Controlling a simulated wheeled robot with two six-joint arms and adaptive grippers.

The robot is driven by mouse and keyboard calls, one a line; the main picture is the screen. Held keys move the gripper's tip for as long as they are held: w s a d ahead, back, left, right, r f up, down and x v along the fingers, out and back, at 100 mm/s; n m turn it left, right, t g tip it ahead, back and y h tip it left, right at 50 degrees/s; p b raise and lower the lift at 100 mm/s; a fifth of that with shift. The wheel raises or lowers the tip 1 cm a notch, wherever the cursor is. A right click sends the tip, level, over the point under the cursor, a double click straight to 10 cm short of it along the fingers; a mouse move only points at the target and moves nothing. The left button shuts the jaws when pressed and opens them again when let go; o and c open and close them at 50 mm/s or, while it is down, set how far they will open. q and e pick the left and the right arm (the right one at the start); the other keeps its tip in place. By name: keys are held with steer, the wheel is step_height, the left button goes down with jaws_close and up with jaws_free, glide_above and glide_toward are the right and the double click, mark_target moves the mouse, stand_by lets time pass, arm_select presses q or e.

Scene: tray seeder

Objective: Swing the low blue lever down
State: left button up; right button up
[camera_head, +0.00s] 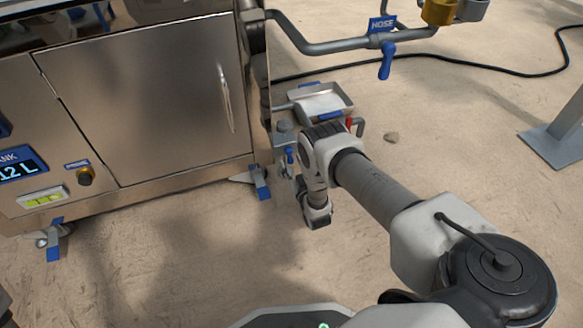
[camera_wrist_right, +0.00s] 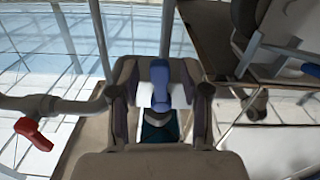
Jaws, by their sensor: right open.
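The low blue lever (camera_head: 290,155) sits at the lower right corner of the steel machine, just left of my right wrist in the head view. In the right wrist view, the blue lever (camera_wrist_right: 160,85) shows upright between the two fingers of my right gripper (camera_wrist_right: 162,100). The fingers stand open on both sides of it. I cannot tell whether either finger touches it. In the head view, my own wrist hides most of the gripper and the parts around the lever. My left gripper is out of view.
The steel cabinet (camera_head: 150,110) stands at left on blue-pedalled feet. A steel tray (camera_head: 322,103) and a red handle (camera_head: 349,123) are close behind my wrist. A blue HOSE lever (camera_head: 387,62) hangs from a pipe above. The floor in front is clear.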

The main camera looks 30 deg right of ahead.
steer(key=shift+w, duration=0.2)
jaws_close()
steer(key=shift+a+m, duration=0.25)
steer(key=shift+m, duration=0.55)
jaws_free()
